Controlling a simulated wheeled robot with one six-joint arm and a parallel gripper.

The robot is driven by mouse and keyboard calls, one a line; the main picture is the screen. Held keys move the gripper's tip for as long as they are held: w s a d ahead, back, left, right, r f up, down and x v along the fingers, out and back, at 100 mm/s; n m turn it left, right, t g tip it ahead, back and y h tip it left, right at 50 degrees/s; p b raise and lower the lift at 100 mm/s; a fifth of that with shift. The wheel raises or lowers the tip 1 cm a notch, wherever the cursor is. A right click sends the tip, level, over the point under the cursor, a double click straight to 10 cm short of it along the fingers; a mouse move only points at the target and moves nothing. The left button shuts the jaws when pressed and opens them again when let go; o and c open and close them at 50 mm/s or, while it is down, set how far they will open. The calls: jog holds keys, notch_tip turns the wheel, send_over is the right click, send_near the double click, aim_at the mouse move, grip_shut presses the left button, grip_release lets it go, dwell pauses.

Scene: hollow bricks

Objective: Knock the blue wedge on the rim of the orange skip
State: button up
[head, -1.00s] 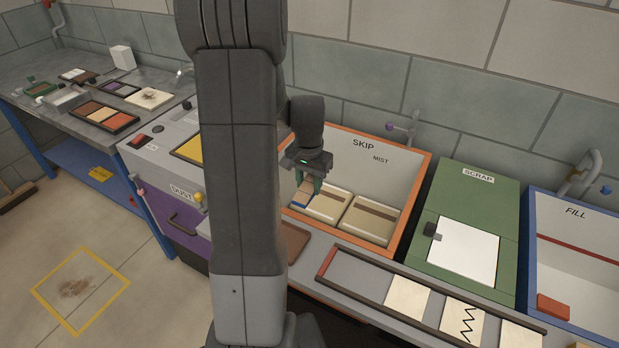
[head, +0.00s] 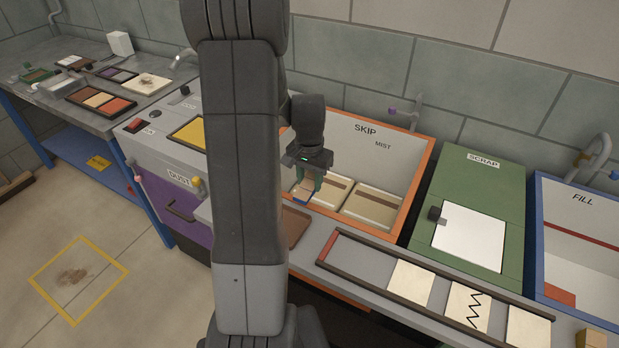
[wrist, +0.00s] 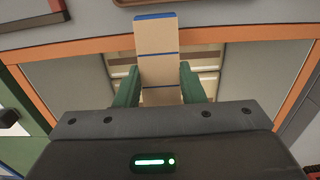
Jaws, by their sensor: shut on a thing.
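My gripper (head: 309,180) is shut on the blue wedge (head: 304,193), a tan piece with a blue end and thin blue lines. It hangs over the front left part of the orange skip (head: 416,183). In the wrist view the green fingers (wrist: 158,88) of my gripper grip the wedge (wrist: 158,66) from both sides. Its blue end reaches across the skip's orange front rim (wrist: 240,34). I cannot tell whether the wedge touches the rim.
Two pale blocks (head: 372,207) lie inside the skip. The green scrap box (head: 484,187) stands to its right. A rack of pale tiles (head: 411,283) lies in front. A brown tray (head: 296,228) lies by the skip's front left corner.

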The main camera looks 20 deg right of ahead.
notch_tip(320, 180, down, 4)
jog(key=shift+f+b, duration=0.15)
jog(key=shift+b, duration=0.95)
jog(key=shift+c, duration=0.4)
notch_tip(320, 180, up, 6)
jog(key=p, duration=0.4)
jog(key=shift+f, duration=0.15)
